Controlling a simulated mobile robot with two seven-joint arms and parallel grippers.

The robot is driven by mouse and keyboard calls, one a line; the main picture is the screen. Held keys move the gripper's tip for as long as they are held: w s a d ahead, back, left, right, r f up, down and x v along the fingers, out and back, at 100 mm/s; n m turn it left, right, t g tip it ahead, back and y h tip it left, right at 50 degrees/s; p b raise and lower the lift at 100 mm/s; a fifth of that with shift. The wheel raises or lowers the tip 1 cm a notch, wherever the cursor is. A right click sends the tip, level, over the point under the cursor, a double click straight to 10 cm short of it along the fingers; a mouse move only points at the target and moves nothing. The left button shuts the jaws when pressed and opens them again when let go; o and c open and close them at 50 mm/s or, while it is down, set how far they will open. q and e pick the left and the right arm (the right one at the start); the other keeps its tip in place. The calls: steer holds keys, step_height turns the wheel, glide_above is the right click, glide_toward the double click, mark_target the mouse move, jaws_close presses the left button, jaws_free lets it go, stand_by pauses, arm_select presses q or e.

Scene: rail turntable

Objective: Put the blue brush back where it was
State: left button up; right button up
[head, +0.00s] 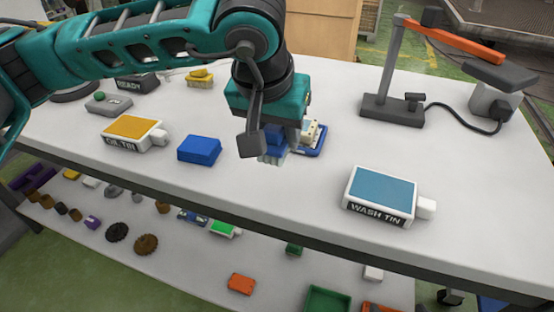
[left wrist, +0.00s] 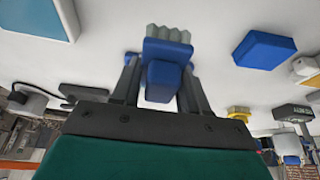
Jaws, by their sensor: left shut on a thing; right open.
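The blue brush (head: 271,140) with grey bristles is held in my left gripper (head: 279,134), above the white bench. In the left wrist view the brush (left wrist: 165,48) sits between the two fingers of my left gripper (left wrist: 161,70), its bristles pointing away from the palm. I cannot tell whether the bristles touch the bench. A yellow brush (head: 200,77) stands at the back left; it also shows in the left wrist view (left wrist: 238,112). My right gripper is not in view.
A blue block (head: 199,150) and a yellow-topped tin (head: 134,132) lie left; the WASH TIN (head: 378,197) is right. A blue-edged item (head: 320,139) is partly hidden behind my gripper. A lamp-like stand (head: 392,108) is back right. The bench middle right is clear.

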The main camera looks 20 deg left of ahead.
mark_target(277, 175)
arm_select(q)
step_height(277, 175, down, 6)
steer(key=shift+r+b, duration=0.2)
steer(key=shift+b, duration=0.15)
steer(key=shift+f, duration=0.2)
steer(key=o, duration=1)
steer(key=shift+r, duration=0.1)
